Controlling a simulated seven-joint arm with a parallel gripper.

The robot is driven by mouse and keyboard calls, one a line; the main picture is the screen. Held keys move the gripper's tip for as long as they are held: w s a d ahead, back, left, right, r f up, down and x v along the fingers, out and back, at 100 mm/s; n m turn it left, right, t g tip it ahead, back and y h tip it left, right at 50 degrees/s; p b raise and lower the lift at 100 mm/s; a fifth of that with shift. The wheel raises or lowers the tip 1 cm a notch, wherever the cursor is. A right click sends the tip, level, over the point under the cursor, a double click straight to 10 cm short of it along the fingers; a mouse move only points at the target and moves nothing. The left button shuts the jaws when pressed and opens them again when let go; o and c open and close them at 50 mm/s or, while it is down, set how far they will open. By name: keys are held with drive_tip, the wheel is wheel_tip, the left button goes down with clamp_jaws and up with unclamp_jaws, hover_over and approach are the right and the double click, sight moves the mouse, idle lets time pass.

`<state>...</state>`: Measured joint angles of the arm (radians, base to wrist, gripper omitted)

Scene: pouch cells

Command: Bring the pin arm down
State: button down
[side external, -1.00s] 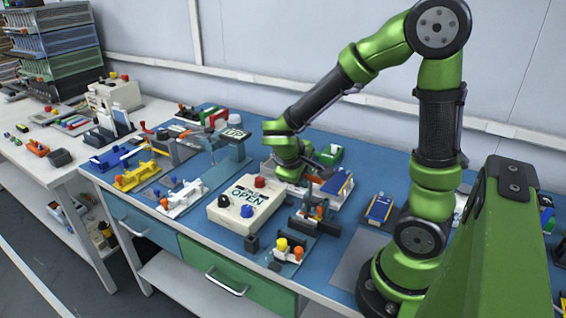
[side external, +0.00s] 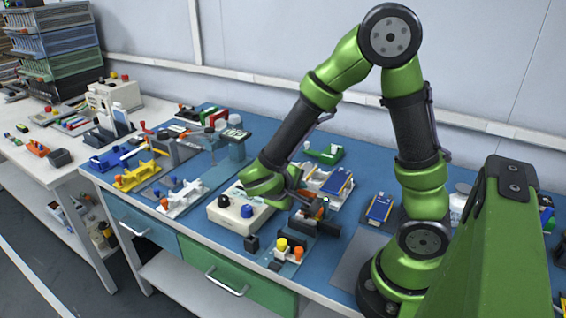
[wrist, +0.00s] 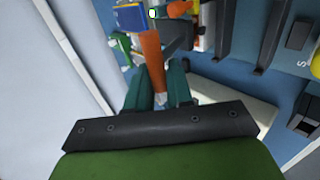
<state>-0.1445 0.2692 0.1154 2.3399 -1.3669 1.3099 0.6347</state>
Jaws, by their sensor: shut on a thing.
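My gripper (wrist: 160,82) is shut on an orange handle (wrist: 152,52), which sticks out between its two teal fingers in the wrist view. The handle runs up to a dark block (wrist: 176,33), which appears to be part of the pin arm. In the side external view, my gripper (side external: 300,192) is low over the blue bench beside the dark fixture (side external: 313,211). The handle and the grip are mostly hidden there by my wrist. The angle of the pin arm is hard to tell.
A cream box (side external: 232,218) with a blue knob stands just left of my gripper, partly covered by it. A blue-and-yellow pouch cell (side external: 380,207) lies to the right. A small stand with yellow and orange knobs (side external: 289,248) is in front. A green fixture (side external: 325,155) is behind.

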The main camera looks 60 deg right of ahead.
drive_tip(key=shift+s+f, duration=0.1)
drive_tip(key=shift+f, duration=0.05)
drive_tip(key=c, duration=1.2)
unclamp_jaws()
drive_tip(key=shift+o, duration=0.2)
drive_tip(key=v, duration=1.7)
